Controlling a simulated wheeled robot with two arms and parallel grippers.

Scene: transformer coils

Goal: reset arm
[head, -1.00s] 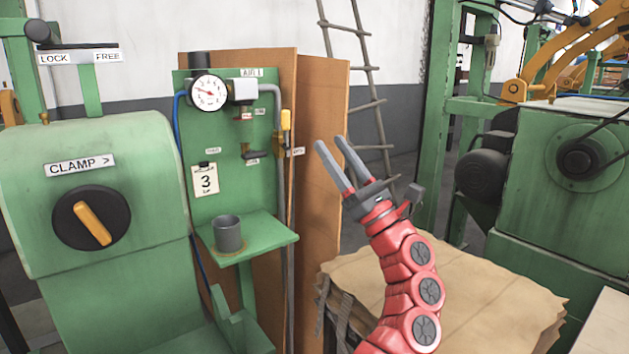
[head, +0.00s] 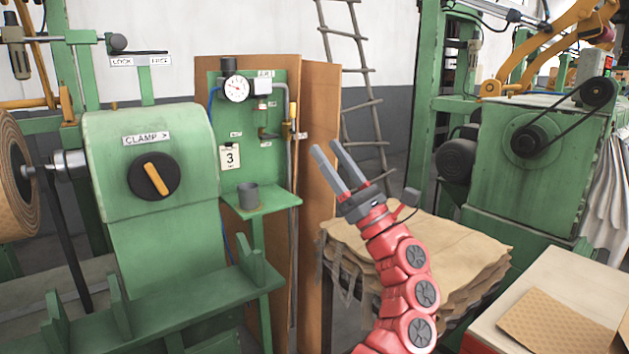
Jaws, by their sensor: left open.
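My red left arm rises from the bottom of the head view, right of centre. Its grey left gripper (head: 328,148) points up and to the left, with its two fingers apart and nothing between them. The gripper appears in front of the brown board and the ladder, above the paper stack in the picture. My right gripper is not in view.
A green clamp machine (head: 150,245) with a black and yellow knob (head: 153,177) stands left. Beside it are a gauge panel (head: 272,155) and a grey cup (head: 248,196). A paper stack (head: 450,250) lies behind my arm. A green belt-driven machine (head: 520,170) stands right.

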